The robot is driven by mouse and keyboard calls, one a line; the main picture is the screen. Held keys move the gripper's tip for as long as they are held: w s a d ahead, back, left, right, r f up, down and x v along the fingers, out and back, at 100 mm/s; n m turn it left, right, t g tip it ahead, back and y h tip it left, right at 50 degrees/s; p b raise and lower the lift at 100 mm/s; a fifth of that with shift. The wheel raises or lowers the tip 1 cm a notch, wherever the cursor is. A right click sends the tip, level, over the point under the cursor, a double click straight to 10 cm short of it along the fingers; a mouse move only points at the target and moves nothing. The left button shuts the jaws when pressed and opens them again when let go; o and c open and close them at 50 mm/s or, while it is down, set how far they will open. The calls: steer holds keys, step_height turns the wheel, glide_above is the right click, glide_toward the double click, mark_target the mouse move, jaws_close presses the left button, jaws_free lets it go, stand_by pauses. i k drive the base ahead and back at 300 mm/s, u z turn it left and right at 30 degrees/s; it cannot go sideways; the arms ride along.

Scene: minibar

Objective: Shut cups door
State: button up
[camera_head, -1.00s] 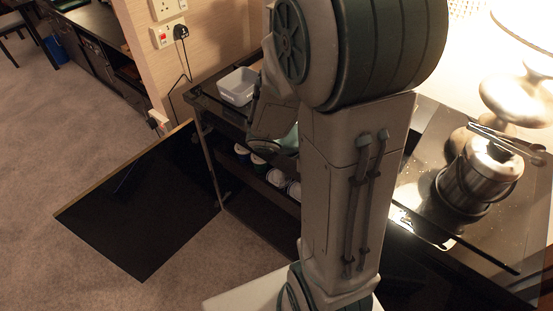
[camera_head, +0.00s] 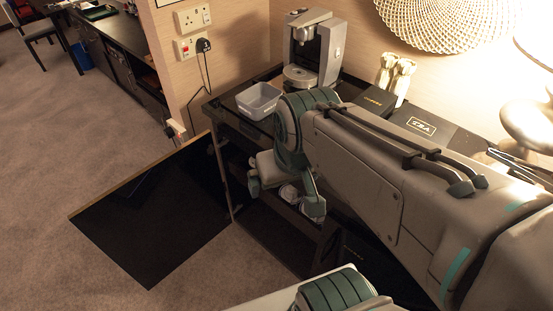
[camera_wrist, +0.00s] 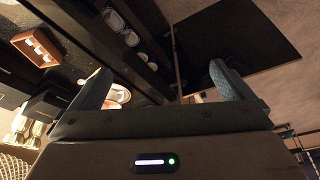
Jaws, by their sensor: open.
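The cups door (camera_head: 155,212) is a dark glossy panel with a light wooden edge. It stands wide open, swung out to the left of the cabinet (camera_head: 227,172). It also shows in the wrist view (camera_wrist: 235,45), at the upper right. White cups (camera_wrist: 117,22) sit on the open shelf inside the cabinet. My gripper (camera_wrist: 158,78) is open and empty, its two fingers spread in front of the cabinet opening. In the head view my gripper (camera_head: 282,195) is beside the shelf, right of the door and apart from it. My arm hides part of the cabinet.
On the cabinet top stand a grey bin (camera_head: 259,101), a coffee machine (camera_head: 313,50) and dark boxes (camera_head: 424,127). Carpet (camera_head: 60,150) around the door is clear. A wall with sockets (camera_head: 193,18) rises behind.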

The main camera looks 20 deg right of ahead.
mark_target(150, 224)
steer(key=k, duration=0.5)
steer(key=u, duration=1.8)
steer(key=i, duration=4.5)
steer(key=z, duration=3.4)
